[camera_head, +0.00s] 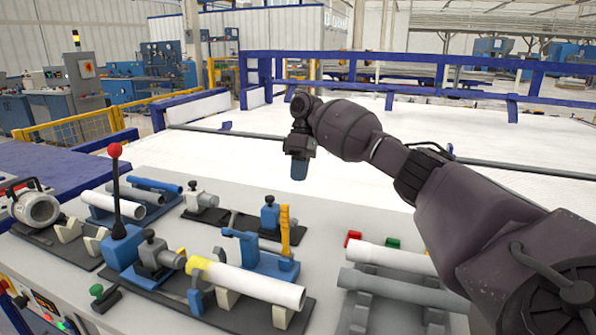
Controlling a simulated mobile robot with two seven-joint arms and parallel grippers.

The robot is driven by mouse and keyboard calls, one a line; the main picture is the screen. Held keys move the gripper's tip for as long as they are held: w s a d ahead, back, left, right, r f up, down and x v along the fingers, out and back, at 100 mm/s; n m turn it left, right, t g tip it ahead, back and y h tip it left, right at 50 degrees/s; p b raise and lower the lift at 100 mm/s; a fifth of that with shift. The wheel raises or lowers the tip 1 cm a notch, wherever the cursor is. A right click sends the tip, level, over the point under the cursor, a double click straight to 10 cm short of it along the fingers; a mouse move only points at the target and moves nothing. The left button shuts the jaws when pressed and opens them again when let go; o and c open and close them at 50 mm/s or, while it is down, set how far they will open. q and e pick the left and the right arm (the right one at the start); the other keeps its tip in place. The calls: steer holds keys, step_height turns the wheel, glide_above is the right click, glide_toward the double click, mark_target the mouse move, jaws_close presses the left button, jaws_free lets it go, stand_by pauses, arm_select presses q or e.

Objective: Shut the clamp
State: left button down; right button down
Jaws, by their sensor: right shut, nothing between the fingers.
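A blue clamp (262,262) with an upright yellow handle (285,231) stands on the grey table, just behind a white pipe (250,283) with a yellow band near its left end. The pipe lies on cream supports on a dark base plate. Whether the clamp's jaw touches the pipe is hard to tell. My right gripper (299,172) points down, shut and empty, in the air behind and above the clamp, near the table's far edge. It is apart from the handle. My left gripper does not show.
A tall lever with a red ball (115,151) stands on a blue block at left. White and grey pipes (400,287) lie on a rack at right, under my right arm. A round-headed machine (38,209) sits far left. The table's back strip is clear.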

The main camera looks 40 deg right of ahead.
glide_toward(286, 233)
steer(key=w+d+f, duration=0.2)
steer(key=d+f, duration=0.1)
steer(key=f, duration=0.1)
steer(key=s+a, duration=0.1)
steer(key=a, duration=0.2)
steer(key=shift+s+a+r, duration=0.1)
steer(key=shift+s, duration=0.3)
